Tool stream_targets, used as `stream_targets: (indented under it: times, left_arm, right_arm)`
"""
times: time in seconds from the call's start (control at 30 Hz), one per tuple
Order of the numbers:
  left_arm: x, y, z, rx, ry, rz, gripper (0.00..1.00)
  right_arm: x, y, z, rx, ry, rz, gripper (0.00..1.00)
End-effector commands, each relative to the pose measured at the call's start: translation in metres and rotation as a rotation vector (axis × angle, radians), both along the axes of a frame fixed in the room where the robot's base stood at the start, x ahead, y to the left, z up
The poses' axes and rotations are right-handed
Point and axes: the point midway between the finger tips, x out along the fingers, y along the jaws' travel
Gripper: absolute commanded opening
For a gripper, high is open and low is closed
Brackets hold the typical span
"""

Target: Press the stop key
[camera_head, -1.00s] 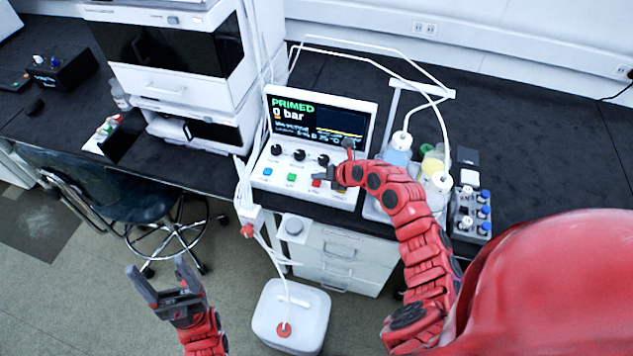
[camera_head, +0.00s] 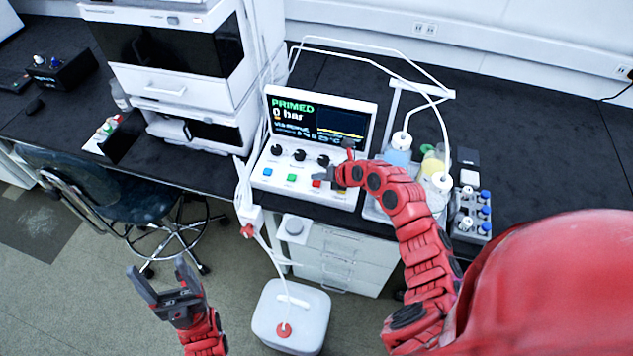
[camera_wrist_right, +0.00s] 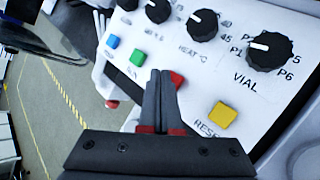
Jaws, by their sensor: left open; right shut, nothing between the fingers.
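The control unit (camera_head: 285,178) stands at the bench's front edge, its screen (camera_head: 318,122) reading "PRIMED" and "0 bar". Its sloped panel has a blue key (camera_head: 267,171), a green key (camera_head: 291,177) and a red key (camera_head: 316,183). In the right wrist view the red key (camera_wrist_right: 177,79) is partly hidden behind my right gripper (camera_wrist_right: 162,74). That gripper is shut, with its tips at the key; I cannot tell whether they touch. A yellow key (camera_wrist_right: 222,116), labelled "RESE…", lies to the right. My left gripper (camera_head: 163,277) is open and empty, above the floor.
Black knobs (camera_wrist_right: 202,25) line the panel above the keys. Bottles with tubing (camera_head: 398,153) and a vial rack (camera_head: 470,215) stand right of the unit. A white canister (camera_head: 291,315) is on the floor, and a chair (camera_head: 120,195) is at left.

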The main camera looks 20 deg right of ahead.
Motion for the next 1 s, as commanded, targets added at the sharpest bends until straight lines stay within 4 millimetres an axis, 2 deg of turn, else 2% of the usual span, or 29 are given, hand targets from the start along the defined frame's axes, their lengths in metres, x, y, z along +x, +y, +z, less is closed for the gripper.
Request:
stream_targets:
  times: [1.0]
  left_arm:
    - [0.0, 0.0, -0.0077, 0.0, 0.0, 0.0, 0.73]
  right_arm:
    - [0.0001, -0.0001, -0.008, -0.001, -0.001, 0.0, 0.0]
